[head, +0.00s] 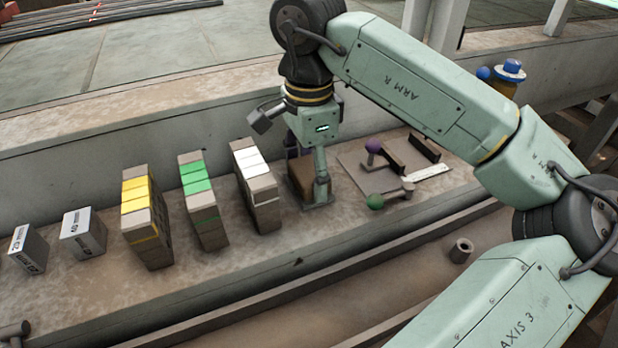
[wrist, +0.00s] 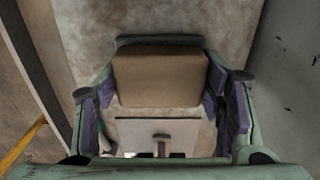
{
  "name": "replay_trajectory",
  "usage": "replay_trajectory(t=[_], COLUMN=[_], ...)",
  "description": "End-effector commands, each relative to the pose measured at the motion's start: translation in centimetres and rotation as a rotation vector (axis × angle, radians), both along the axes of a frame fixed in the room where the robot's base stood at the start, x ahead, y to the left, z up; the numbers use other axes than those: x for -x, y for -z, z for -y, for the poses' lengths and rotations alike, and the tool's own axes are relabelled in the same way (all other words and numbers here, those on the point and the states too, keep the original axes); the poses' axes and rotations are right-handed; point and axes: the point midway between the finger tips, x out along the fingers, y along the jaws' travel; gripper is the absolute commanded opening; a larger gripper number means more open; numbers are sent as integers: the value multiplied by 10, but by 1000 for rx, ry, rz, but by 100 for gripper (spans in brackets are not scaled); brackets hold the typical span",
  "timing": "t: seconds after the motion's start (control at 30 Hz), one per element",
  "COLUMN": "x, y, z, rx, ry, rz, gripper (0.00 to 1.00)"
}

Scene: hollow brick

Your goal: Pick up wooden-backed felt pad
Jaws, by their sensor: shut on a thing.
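The wooden-backed felt pad appears to be the brown block (head: 300,172) at the foot of my gripper (head: 308,188), low over or on the stone ledge. In the wrist view the block's plain tan face (wrist: 160,75) sits between the two purple-lined fingers of my gripper (wrist: 162,100), which is shut on it. A dark strip shows along its far edge. The felt itself cannot be made out, and the near finger hides part of the block in the head view. I cannot tell whether the block touches the ledge.
Left of my gripper stand brick stacks with white (head: 248,158), green (head: 196,178) and yellow (head: 135,195) bands, then two grey blocks (head: 84,234). To the right are a purple-knobbed tool (head: 374,146), a green-knobbed tool (head: 376,201) and a black bar (head: 424,148). A wall runs behind.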

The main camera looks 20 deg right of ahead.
Motion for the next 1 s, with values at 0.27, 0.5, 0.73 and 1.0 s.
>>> replay_trajectory(t=[0.27,0.5,0.73,1.0], x=[0,0,-1,0], y=[0,-5,-45,-91], z=[0,0,0,1], rx=[0,1,2,2], ry=[0,1,1,2], rz=[0,1,3,0], gripper=[32,32,32,32])
